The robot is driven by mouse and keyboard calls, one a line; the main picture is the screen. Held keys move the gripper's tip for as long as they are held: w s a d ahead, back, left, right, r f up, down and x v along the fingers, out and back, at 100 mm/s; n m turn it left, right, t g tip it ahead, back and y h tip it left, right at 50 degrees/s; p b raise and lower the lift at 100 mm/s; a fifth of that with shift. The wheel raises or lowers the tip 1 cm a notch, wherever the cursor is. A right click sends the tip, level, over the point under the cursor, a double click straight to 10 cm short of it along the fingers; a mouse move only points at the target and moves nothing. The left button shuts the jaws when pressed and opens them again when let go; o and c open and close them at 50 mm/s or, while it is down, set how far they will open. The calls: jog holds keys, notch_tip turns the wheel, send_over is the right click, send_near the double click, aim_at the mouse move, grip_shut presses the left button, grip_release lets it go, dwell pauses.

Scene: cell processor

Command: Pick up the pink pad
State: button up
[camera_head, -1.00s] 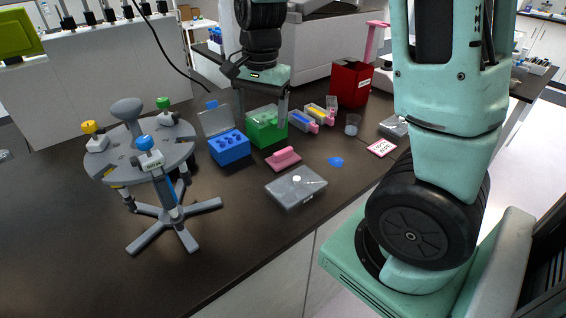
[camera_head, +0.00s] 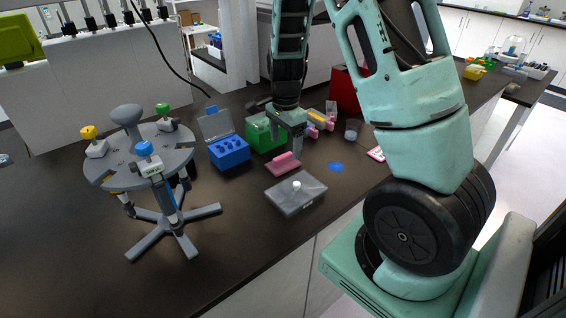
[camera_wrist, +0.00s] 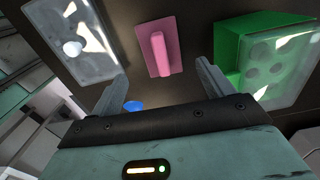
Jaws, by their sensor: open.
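The pink pad (camera_head: 283,164) lies on the dark bench in the head view, a flat plate with a raised grip bar. It also shows in the wrist view (camera_wrist: 158,48), ahead of the fingers and between their lines. My gripper (camera_head: 288,148) points down just above and behind the pad. In the wrist view my gripper (camera_wrist: 163,80) has its two fingers spread wide with nothing between them. The pad is apart from both fingers.
A clear-lidded grey box (camera_head: 296,193) stands in front of the pad. A green box (camera_head: 262,135) and a blue box (camera_head: 230,150) stand behind and left. A blue patch (camera_head: 336,167) lies to the right. A grey round stand (camera_head: 140,155) is far left.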

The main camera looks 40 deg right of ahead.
aim_at(283, 156)
jog(key=shift+w+a+f+p, duration=0.1)
jog(key=shift+f+p, duration=0.15)
jog(key=shift+f, duration=1.15)
jog(key=shift+w+a+f+p, duration=0.1)
jog(key=shift+f+p, duration=0.1)
jog(key=shift+f, duration=1.2)
jog(key=c, duration=1.1)
